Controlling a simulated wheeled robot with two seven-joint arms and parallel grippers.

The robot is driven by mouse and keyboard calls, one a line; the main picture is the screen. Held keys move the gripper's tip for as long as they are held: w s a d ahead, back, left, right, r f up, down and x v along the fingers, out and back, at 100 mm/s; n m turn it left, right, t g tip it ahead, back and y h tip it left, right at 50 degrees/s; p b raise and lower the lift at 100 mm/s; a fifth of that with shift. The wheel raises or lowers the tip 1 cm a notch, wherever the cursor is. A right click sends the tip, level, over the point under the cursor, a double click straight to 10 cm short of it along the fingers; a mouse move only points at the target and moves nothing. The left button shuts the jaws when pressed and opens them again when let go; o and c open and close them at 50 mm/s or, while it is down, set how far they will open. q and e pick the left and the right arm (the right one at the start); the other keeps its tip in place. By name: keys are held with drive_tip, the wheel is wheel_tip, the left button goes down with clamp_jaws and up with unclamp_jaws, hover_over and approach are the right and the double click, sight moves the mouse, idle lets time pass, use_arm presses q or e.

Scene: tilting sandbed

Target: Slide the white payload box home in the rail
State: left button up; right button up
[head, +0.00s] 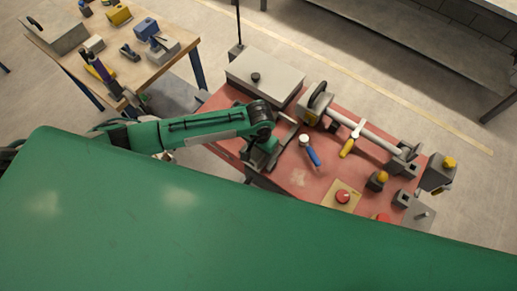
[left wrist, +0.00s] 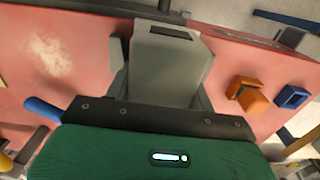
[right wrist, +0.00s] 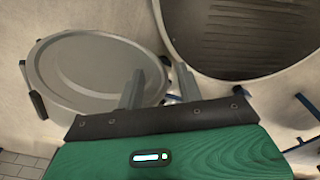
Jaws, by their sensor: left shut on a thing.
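My left gripper (head: 262,158) is over the left part of the red table. In the left wrist view its fingers (left wrist: 162,85) are shut on a pale grey box (left wrist: 172,58) with a dark slot in its face. This may be the payload box, but it looks grey rather than white. Its lower part is hidden by the gripper. A dark strip (left wrist: 228,36) runs along the table edge beyond it; I cannot tell whether this is the rail. My right gripper (right wrist: 160,85) is open and empty, with its fingers apart in front of a round grey lid.
The red table (head: 300,178) also bears a large pale case (head: 265,72), a blue-handled tool (head: 312,155), a yellow-handled tool (head: 350,146), a rod fixture (head: 372,134) and a red button (head: 342,197). A wooden table (head: 150,70) with several blocks stands at upper left.

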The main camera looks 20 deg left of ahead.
use_arm(q)
drive_tip(key=shift+w+d+r, duration=0.1)
drive_tip(key=shift+w+r, duration=0.05)
drive_tip(key=shift+w, duration=0.15)
